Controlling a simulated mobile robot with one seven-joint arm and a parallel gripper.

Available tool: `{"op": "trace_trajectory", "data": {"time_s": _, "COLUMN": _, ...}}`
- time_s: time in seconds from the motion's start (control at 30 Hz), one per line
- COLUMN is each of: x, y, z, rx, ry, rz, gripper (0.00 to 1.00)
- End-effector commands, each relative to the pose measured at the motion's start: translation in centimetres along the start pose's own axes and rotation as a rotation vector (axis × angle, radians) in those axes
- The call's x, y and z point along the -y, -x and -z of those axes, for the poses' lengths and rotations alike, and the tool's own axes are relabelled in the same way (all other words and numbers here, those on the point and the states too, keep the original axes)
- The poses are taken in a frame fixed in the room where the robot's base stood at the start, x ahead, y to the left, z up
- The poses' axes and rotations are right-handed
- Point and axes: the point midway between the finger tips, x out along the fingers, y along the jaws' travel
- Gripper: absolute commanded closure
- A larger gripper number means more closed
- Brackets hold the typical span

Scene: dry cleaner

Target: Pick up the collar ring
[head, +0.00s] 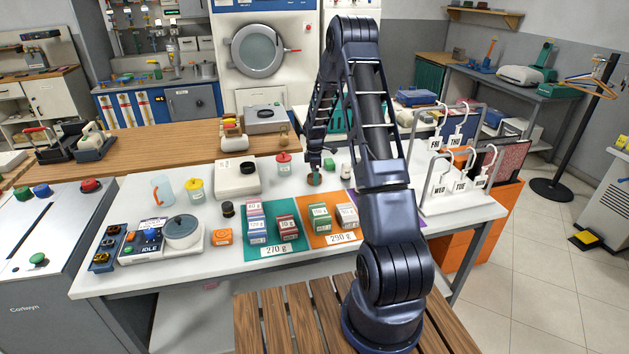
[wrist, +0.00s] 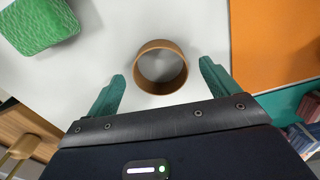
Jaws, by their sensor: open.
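The collar ring (wrist: 160,88) is a brown, open ring standing on the white table top (wrist: 105,30). In the wrist view it lies between the two green fingertips of my gripper (wrist: 162,72), with a gap on each side. My gripper is open and holds nothing. In the head view the ring (head: 314,180) shows small and brown just below my gripper (head: 314,168); the arm hides part of that area.
A green block (wrist: 38,24) lies close by at the upper left of the wrist view. An orange mat (wrist: 272,40) lies to the right there. A red-lidded jar (head: 284,164) and a white box scale (head: 236,180) stand left of my gripper. A hanger rack (head: 462,198) stands right.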

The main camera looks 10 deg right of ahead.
Motion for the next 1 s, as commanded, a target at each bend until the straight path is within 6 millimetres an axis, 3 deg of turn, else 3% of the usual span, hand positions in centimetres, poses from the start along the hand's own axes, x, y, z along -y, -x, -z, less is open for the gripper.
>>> {"op": "trace_trajectory", "data": {"time_s": 0.13, "x": 0.0, "y": -1.5, "z": 0.1, "rx": 0.000, "ry": 0.002, "rz": 0.001, "gripper": 0.13}}
{"op": "trace_trajectory", "data": {"time_s": 0.37, "x": 0.0, "y": -1.6, "z": 0.1, "rx": 0.000, "ry": 0.002, "rz": 0.000, "gripper": 0.15}}
{"op": "trace_trajectory", "data": {"time_s": 0.6, "x": 0.0, "y": -1.6, "z": 0.1, "rx": 0.000, "ry": 0.001, "rz": 0.000, "gripper": 0.60}}
{"op": "trace_trajectory", "data": {"time_s": 1.0, "x": 0.0, "y": -0.6, "z": 0.0, "rx": 0.000, "ry": 0.001, "rz": -0.002, "gripper": 0.60}}
